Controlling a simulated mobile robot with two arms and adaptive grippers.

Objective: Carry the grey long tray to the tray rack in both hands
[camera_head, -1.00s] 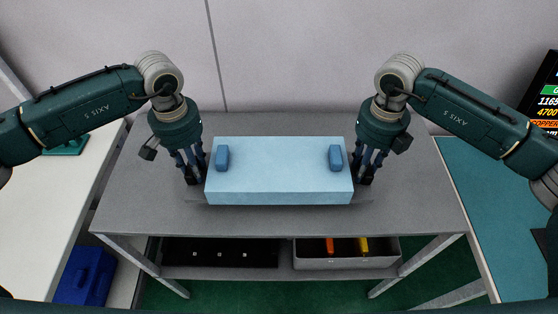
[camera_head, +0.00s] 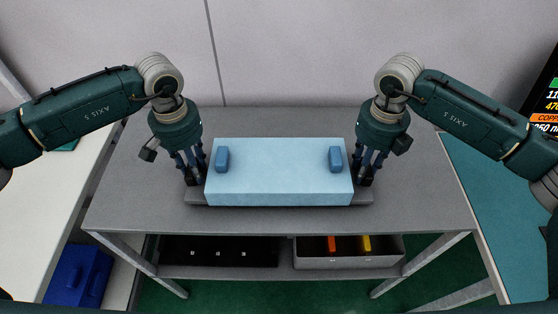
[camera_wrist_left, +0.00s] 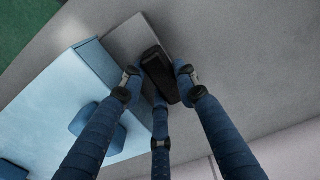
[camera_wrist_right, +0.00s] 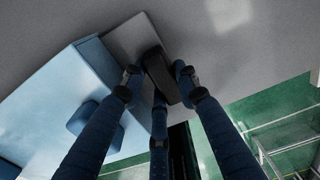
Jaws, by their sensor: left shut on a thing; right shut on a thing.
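The grey long tray (camera_head: 366,200) lies level under a light blue block (camera_head: 280,190), low over a grey table. I cannot tell whether it touches the tabletop. My left gripper (camera_head: 194,179) is shut on the tray's left end, and its fingers close around a black upright handle (camera_wrist_left: 160,76) in the left wrist view. My right gripper (camera_head: 364,180) is shut on the right end, around a matching black handle (camera_wrist_right: 162,78) in the right wrist view. The block hides most of the tray. I cannot tell whether this table is the tray rack.
The grey table (camera_head: 130,205) has a lower shelf with a black tray (camera_head: 215,253) and a grey bin (camera_head: 350,262) of orange and yellow items. A white bench (camera_head: 40,210) with a blue case (camera_head: 80,275) below stands left, a teal-topped bench (camera_head: 500,220) right. Bare tabletop surrounds the tray.

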